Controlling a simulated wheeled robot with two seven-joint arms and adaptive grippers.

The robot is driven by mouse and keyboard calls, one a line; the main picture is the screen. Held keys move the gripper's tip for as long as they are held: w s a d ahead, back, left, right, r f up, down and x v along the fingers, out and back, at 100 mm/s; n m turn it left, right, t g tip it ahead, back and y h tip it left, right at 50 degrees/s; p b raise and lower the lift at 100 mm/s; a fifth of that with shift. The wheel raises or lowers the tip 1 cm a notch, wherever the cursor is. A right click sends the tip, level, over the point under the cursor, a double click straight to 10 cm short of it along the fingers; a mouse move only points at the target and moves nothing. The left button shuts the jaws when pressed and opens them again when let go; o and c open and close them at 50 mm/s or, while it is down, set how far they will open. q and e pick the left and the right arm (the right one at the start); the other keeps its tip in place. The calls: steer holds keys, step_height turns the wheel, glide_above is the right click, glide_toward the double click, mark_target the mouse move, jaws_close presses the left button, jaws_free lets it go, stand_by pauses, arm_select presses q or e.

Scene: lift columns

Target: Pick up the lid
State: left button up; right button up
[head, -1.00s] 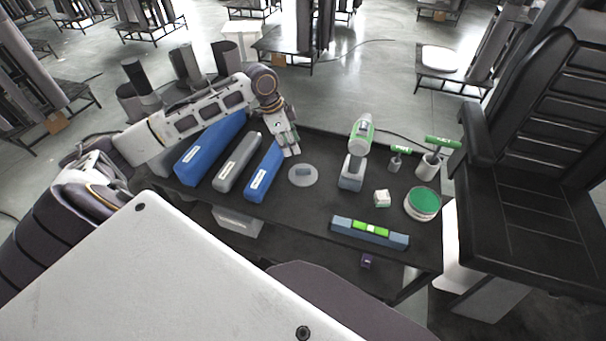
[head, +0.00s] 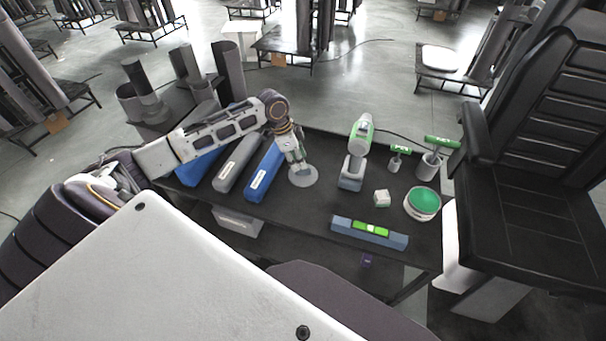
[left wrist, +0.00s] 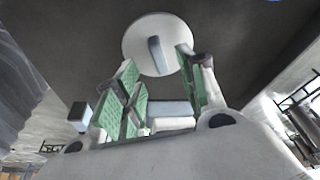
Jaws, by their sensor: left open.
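The lid (head: 304,180) is a flat grey disc lying on the black table, with a raised bar handle. My left gripper (head: 298,163) is over the lid in the head view and hides part of it, including the handle. In the left wrist view the lid (left wrist: 135,40) and its upright bar handle show beyond the fingertips. The open left gripper (left wrist: 158,72) has its green-padded fingers on either side of the handle's line, with nothing held between them. Whether the fingers touch the lid cannot be told. My right gripper is not in view.
Blue and grey long cases (head: 238,162) lie left of the lid. A green-and-grey drill (head: 352,172) stands to its right, with a green-topped round tub (head: 422,203) farther right. A blue-green level (head: 369,232) lies near the front edge. A black chair (head: 530,180) stands at the right.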

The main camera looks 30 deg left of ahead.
mark_target(303, 172)
arm_select(q)
steer(key=shift+f, duration=0.2)
steer(key=shift+d+f, duration=0.15)
steer(key=shift+f, duration=0.15)
steer(key=x, duration=0.2)
steer(key=shift+w+f, duration=0.15)
steer(key=shift+f, duration=0.25)
steer(key=shift+d+f, duration=0.2)
steer(key=shift+f, duration=0.35)
steer(key=shift+w+f, duration=0.1)
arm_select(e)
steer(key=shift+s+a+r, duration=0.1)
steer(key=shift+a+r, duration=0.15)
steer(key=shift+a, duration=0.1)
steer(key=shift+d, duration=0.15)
arm_select(q)
jaws_close()
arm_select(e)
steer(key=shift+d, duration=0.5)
